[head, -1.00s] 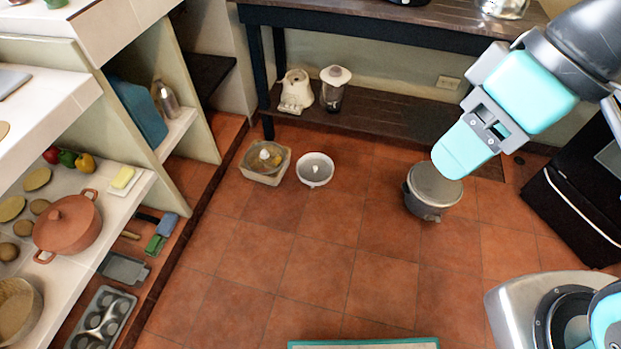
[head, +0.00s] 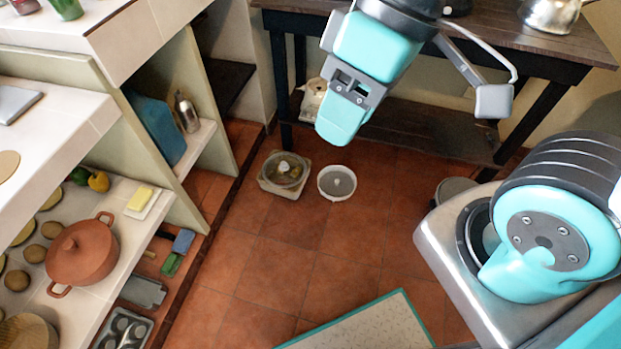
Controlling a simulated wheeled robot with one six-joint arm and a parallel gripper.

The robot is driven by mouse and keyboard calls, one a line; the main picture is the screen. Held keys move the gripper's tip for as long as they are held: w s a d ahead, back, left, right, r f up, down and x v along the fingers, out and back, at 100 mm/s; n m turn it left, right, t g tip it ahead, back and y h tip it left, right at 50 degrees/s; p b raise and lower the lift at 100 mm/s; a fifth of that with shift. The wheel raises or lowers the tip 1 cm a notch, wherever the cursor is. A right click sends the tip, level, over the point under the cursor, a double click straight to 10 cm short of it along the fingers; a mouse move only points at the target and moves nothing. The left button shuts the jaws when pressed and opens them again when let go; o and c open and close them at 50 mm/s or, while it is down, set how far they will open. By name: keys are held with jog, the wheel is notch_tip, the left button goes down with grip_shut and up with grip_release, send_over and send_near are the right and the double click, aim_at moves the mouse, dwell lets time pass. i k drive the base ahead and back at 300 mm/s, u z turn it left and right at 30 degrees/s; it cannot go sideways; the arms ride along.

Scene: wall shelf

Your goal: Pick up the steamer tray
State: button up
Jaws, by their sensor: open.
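The steamer tray (head: 337,196) looks to be the round, shallow piece with a white rim, a grey inside and a small white knob in the middle. It lies on the red tile floor, in front of the dark table. My gripper (head: 417,110) shows at the upper middle, high above the floor and apart from the tray. Its jaws are open, with a teal-tipped finger on the left and a grey finger pad on the right. Nothing is seen between them. The tray is not hidden.
A squarish container (head: 283,186) stands close left of the tray. A dark table (head: 405,128) with a low shelf stands behind it. A grey pot (head: 452,188) is partly hidden at right. A tiled shelf (head: 128,242) runs along the left. A teal-edged mat (head: 370,328) lies in front.

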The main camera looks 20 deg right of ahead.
aim_at(336, 185)
jog(key=z, duration=0.05)
jog(key=i, duration=0.8)
jog(key=z, duration=0.8)
jog(key=i, duration=0.5)
jog(key=z, duration=0.4)
